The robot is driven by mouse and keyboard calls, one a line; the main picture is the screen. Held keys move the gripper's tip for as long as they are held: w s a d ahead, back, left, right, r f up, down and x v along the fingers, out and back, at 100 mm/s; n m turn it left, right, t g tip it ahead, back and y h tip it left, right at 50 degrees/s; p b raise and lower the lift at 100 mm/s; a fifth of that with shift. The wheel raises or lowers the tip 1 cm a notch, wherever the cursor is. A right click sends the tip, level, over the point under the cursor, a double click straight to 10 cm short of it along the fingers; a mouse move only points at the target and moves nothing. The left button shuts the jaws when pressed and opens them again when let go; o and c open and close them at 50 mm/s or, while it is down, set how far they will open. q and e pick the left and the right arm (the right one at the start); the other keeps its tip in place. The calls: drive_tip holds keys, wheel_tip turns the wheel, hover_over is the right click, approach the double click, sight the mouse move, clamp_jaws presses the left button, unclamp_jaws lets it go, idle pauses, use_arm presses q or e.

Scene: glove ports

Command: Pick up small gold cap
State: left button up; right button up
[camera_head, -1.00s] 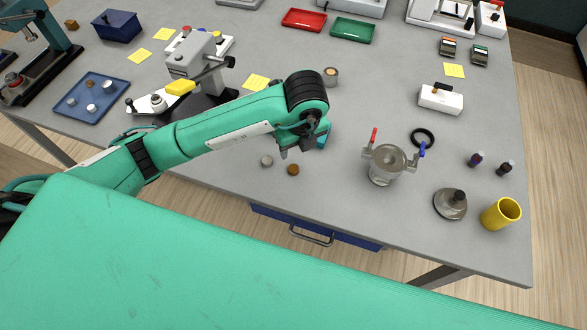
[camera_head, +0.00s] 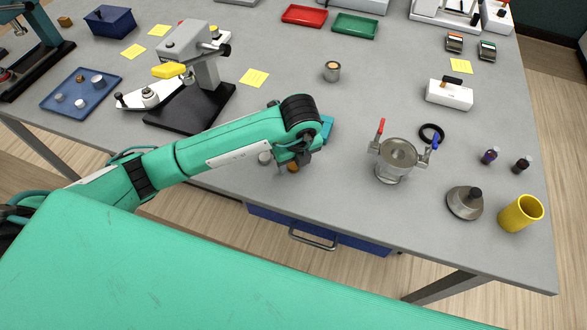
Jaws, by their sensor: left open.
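The small gold cap (camera_head: 293,167) is a brownish-gold disc on the grey table (camera_head: 350,110) near its front edge. My left gripper (camera_head: 287,167) points down right over it, with its fingers close around or just behind the cap. The gripper is open, and I cannot tell whether a finger touches the cap. A small silver cap (camera_head: 265,157) sits just left of the gold one, beside the gripper. My right gripper is not in view.
A metal pot (camera_head: 395,162) with red and blue taps stands to the right. A round metal lid (camera_head: 464,203) and a yellow cup (camera_head: 520,213) are farther right. A black press (camera_head: 192,105) stands behind the arm. Table between gripper and pot is clear.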

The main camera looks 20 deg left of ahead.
use_arm(q)
drive_tip(key=shift+f, duration=0.15)
drive_tip(key=c, duration=1)
drive_tip(key=shift+c, duration=0.2)
